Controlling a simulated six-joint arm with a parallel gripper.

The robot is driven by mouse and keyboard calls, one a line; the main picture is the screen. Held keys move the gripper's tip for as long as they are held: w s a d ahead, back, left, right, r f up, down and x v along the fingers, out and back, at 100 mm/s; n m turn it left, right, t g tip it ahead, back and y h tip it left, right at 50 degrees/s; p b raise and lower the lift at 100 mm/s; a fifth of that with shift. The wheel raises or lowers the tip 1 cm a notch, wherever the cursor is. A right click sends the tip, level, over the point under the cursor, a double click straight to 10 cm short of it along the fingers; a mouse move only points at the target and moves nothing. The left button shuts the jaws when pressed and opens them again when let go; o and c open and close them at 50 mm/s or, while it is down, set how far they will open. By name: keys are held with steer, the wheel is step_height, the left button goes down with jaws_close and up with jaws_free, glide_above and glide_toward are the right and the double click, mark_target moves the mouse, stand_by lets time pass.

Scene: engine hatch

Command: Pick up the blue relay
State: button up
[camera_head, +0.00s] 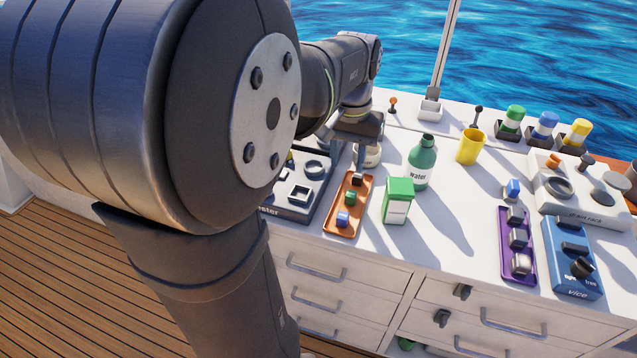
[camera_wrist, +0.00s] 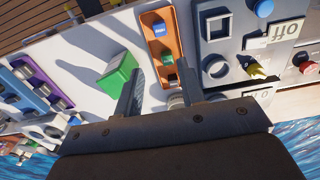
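An orange tray (camera_head: 333,226) holds a row of small block-shaped parts. A blue block (camera_head: 342,218), likely the blue relay, sits at its near end, with a green block (camera_head: 349,197) behind it. In the wrist view the blue block (camera_wrist: 159,29) is at the top and the green block (camera_wrist: 168,60) below it. My gripper (camera_head: 349,158) is above the tray's far end, pointing down. In the wrist view my gripper (camera_wrist: 160,92) has its fingers apart, with nothing held. A further part at the tray's far end is partly hidden by a finger.
A green-and-white box (camera_head: 398,203) and a green water bottle (camera_head: 421,163) stand right of the tray. A dark panel with sockets (camera_head: 290,205) lies left. White counter lies between.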

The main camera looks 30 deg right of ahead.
steer(key=t+h, duration=0.2)
glide_above(343, 216)
steer(key=s+a, duration=0.1)
steer(key=a, duration=0.1)
step_height(343, 216, down, 11)
steer(key=shift+s+d+x, duration=0.1)
steer(key=shift+d+x, duration=0.05)
steer(key=shift+x, duration=1.6)
steer(key=shift+s+d+x, duration=0.1)
steer(key=shift+d+x, duration=0.05)
steer(key=shift+x, duration=1.55)
steer(key=c, duration=0.7)
